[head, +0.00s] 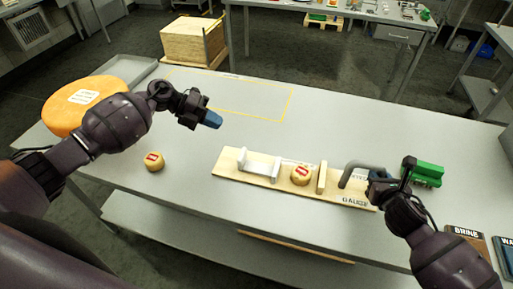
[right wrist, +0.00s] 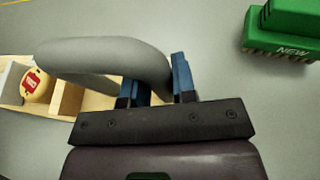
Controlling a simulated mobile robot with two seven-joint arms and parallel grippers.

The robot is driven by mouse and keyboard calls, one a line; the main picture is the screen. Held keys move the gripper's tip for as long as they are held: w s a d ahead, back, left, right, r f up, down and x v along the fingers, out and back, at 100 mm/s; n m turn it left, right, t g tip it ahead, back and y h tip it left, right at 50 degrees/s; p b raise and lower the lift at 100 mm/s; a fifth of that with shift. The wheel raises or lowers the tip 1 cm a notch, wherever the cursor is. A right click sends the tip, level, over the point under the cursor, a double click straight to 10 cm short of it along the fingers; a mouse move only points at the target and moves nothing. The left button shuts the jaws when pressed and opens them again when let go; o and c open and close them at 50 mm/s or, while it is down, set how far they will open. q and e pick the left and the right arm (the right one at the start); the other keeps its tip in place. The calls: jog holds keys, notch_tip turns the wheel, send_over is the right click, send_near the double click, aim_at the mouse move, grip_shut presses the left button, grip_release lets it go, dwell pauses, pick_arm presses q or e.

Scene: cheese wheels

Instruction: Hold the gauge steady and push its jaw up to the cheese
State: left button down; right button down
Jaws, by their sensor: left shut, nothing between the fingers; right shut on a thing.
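The gauge is a wooden board (head: 229,168) marked GAUGE. A white sliding piece (head: 260,166) with an upright plate at each end sits on its left part. A small cheese (head: 300,175) with a red label sits on the board beside a wooden upright (head: 321,178), with a gap between it and the white piece. The cheese also shows in the right wrist view (right wrist: 36,84). My right gripper (right wrist: 160,80) is shut on the gauge's grey curved handle (right wrist: 95,57). My left gripper (head: 212,120) is shut and empty, above the table, left of and beyond the gauge.
Another small cheese (head: 154,161) and a large orange cheese wheel (head: 65,110) are on the left of the table. A green brush (head: 428,172) lies right of the handle. The yellow outlined area (head: 280,118) is clear.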

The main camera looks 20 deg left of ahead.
pick_arm(q)
jog(key=s+a+f+m+g+y, duration=0.2)
jog(key=a, duration=0.4)
send_near(252, 164)
jog(key=shift+a+f, duration=0.85)
jog(key=shift+a, duration=0.3)
jog(key=d, duration=0.3)
jog(key=shift+d, duration=0.4)
jog(key=shift+w+d, duration=0.1)
jog(key=shift+d, duration=3.05)
jog(key=a, duration=0.4)
jog(key=shift+a, duration=0.15)
jog(key=v, duration=1)
jog(key=shift+r, duration=0.25)
